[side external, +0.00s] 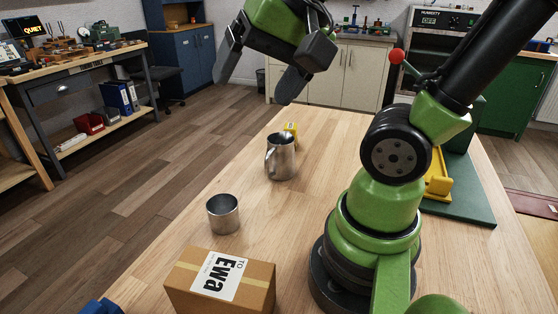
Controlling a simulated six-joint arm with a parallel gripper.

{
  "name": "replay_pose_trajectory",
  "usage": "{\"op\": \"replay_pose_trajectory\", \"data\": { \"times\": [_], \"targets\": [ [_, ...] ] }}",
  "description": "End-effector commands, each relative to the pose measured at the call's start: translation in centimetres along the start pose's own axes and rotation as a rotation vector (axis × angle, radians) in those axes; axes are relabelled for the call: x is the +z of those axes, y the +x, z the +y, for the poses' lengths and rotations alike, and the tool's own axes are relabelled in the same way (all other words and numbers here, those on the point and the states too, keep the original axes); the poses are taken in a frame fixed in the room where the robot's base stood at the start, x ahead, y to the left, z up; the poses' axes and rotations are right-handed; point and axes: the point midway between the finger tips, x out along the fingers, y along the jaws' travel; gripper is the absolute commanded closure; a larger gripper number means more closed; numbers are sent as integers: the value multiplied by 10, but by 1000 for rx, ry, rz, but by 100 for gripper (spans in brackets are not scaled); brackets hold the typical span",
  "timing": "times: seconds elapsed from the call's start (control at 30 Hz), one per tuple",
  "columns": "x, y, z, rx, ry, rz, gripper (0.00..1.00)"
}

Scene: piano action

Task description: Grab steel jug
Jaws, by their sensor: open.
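The steel jug (284,158) stands upright on the wooden table, its handle toward the left in the side external view. My gripper (262,88) is high above the table at the top of the view, beyond and above the jug. Its two dark fingers are spread apart with nothing between them. The gripper does not touch the jug.
A steel cup (223,213) stands nearer than the jug, and a cardboard box (220,283) lies in front of it. A small yellow object (291,128) is just behind the jug. A green mat (463,190) with a yellow part (438,178) lies at the right.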

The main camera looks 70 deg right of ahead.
Motion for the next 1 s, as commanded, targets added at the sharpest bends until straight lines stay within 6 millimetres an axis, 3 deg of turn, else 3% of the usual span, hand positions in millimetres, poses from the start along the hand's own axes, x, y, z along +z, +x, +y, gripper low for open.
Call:
{"op": "replay_pose_trajectory", "data": {
  "times": [0.17,0.3,0.43,0.6,0.8,1.0],
  "targets": [
    [-56,37,14,181,656,17,17],
    [-96,71,42,311,1179,83,17],
    [-124,104,81,422,1644,179,17],
    [-142,137,129,525,2102,314,17],
    [-146,156,156,571,2330,403,17],
    [-137,180,169,579,2347,409,17]
  ]
}}
